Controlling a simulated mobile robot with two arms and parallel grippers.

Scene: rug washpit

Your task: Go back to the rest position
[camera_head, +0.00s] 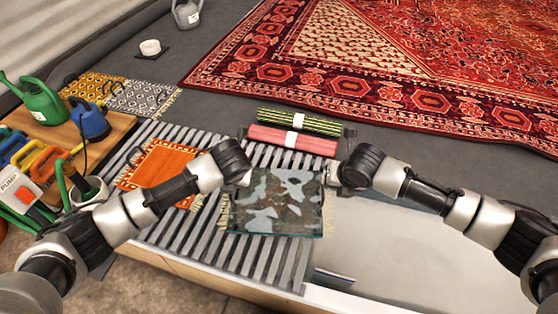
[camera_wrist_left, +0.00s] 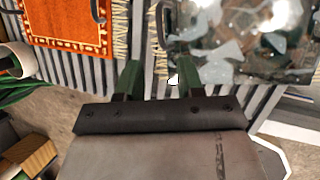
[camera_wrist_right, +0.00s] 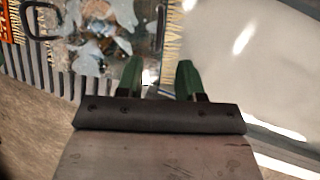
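My left gripper (camera_head: 245,178) is at the left edge of a small blotchy grey, white and brown rug (camera_head: 277,205). In the left wrist view its green fingers (camera_wrist_left: 160,72) are apart with nothing between them; a dark handle (camera_wrist_left: 160,22) on the rug's left side is just beyond the tips. My right gripper (camera_head: 331,178) is at the rug's right edge. In the right wrist view its fingers (camera_wrist_right: 159,72) are also apart and empty, with another dark handle (camera_wrist_right: 160,22) just beyond. The rug lies flat on a grey slatted rack (camera_head: 190,245).
An orange rug (camera_head: 160,168) lies left on the rack. Rolled green (camera_head: 275,117) and red (camera_head: 320,143) rugs lie behind. A wooden board (camera_head: 108,130) at left carries a green watering can (camera_head: 38,100) and a blue container (camera_head: 92,122). A pale smooth surface (camera_head: 400,250) is clear at right.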

